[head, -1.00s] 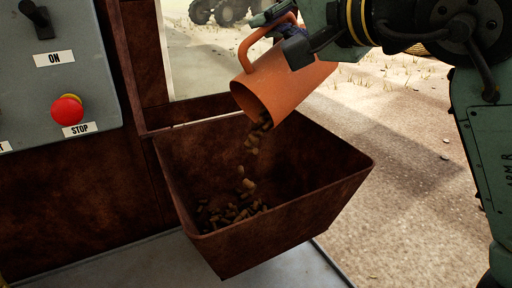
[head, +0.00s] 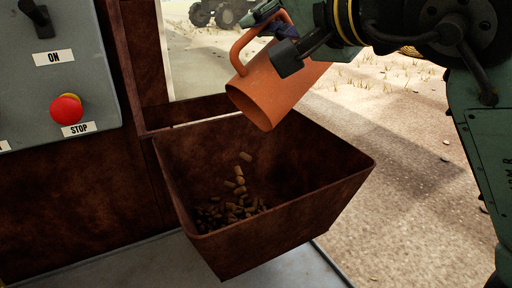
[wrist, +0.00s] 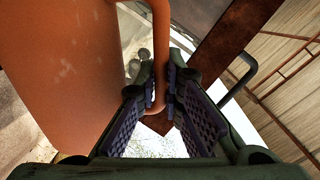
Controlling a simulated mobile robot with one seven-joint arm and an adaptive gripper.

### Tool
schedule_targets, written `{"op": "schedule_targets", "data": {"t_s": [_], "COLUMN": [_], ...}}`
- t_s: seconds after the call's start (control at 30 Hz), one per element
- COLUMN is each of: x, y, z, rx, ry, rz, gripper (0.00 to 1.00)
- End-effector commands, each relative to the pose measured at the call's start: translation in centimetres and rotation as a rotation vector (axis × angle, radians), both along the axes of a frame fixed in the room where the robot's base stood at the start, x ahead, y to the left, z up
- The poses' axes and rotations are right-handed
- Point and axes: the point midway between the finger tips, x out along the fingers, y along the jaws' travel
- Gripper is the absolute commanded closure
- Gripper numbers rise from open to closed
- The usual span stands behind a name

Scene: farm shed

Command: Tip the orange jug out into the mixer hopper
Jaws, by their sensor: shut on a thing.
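The orange jug (head: 279,88) is tilted steeply, its mouth facing down and left above the mixer hopper (head: 318,210). The hopper is a rusty brown open bin. Brown pellets (head: 228,211) lie in its bottom, and a few are in the air above the pile. No pellets show at the jug's mouth; its deeper inside is hidden. My gripper (head: 283,42) is at the jug's handle, above the hopper. In the wrist view my gripper (wrist: 160,98) has its two padded fingers closed around the orange handle (wrist: 161,50), with the jug's body (wrist: 65,70) to the left.
A grey control panel (head: 58,90) with a black lever (head: 38,18), ON and STOP labels and a red button (head: 66,109) is left of the hopper. Open gravel ground (head: 415,200) lies to the right. A vehicle (head: 220,10) stands in the background.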

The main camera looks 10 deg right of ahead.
Motion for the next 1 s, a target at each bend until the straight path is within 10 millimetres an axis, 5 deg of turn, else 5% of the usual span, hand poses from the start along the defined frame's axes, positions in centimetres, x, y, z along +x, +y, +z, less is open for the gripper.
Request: {"op": "schedule_targets", "data": {"t_s": [0.1, 0.43, 1.0], "x": [2.2, 2.9, 6.6], "y": [-3.9, -5.0, -11.4], "z": [-0.1, -1.0, -2.4], "rx": [0.233, 0.316, 0.736], "ry": [0.130, 0.181, 0.424], "rz": [0.001, 0.001, 0.002], "gripper": [1.00, 1.00, 1.00]}}
